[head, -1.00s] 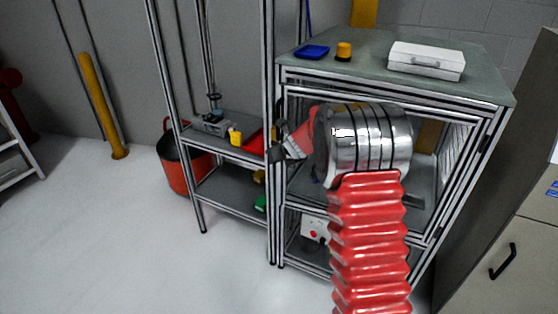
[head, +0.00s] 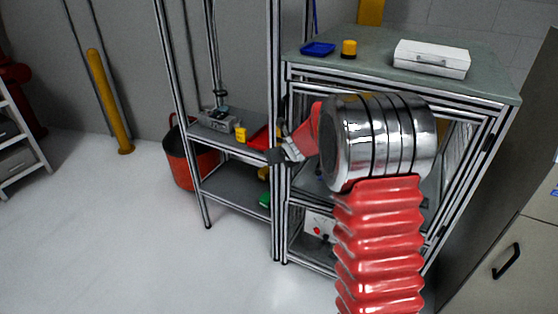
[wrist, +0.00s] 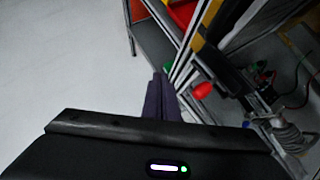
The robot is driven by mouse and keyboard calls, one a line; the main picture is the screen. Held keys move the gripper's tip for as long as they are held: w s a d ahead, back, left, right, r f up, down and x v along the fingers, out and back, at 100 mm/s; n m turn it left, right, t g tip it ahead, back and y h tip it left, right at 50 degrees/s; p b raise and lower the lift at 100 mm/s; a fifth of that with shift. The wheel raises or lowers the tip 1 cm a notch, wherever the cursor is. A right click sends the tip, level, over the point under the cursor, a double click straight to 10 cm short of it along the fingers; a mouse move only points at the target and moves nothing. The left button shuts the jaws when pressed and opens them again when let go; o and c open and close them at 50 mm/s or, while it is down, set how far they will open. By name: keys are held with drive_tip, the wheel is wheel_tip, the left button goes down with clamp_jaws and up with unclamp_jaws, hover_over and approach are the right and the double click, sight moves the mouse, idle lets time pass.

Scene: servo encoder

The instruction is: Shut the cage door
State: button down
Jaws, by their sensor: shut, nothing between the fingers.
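The cage (head: 497,92) is an aluminium-profile frame with a grey-green top, right of centre in the head view. Its door seems to be the inner profile frame (head: 400,85) at the front. My arm covers much of it, so I cannot tell how far it stands open. My gripper (head: 278,156) is at the cage's left front post (head: 284,220), pointing left. I cannot tell whether it touches. In the wrist view my dark fingers (wrist: 158,100) are together and empty, close to a metal profile edge.
A shelf rack (head: 232,190) stands left of the cage, with a red bucket (head: 185,160) beside it. A white case (head: 430,58) and blue tray (head: 318,49) lie on the cage top. A red knob (wrist: 203,90) shows near my fingers.

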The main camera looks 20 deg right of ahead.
drive_tip(key=s+a+r, duration=0.3)
drive_tip(key=s+r, duration=0.1)
drive_tip(key=r, duration=0.1)
drive_tip(key=shift+a+r, duration=0.15)
idle(0.3)
drive_tip(key=s+a+r+n+g+y, duration=0.1)
drive_tip(key=s+a+r+n, duration=0.35)
drive_tip(key=s+n, duration=0.5)
drive_tip(key=s+a+r+n+g, duration=0.1)
drive_tip(key=s+a+r+n, duration=0.3)
drive_tip(key=s+n, duration=0.5)
drive_tip(key=s+d+n+g+h, duration=0.1)
drive_tip(key=s+d+n+h, duration=0.1)
drive_tip(key=s+n, duration=1.4)
drive_tip(key=s+d+f, duration=0.1)
drive_tip(key=s, duration=0.4)
drive_tip(key=shift+s+d, duration=0.15)
drive_tip(key=shift+s, duration=0.15)
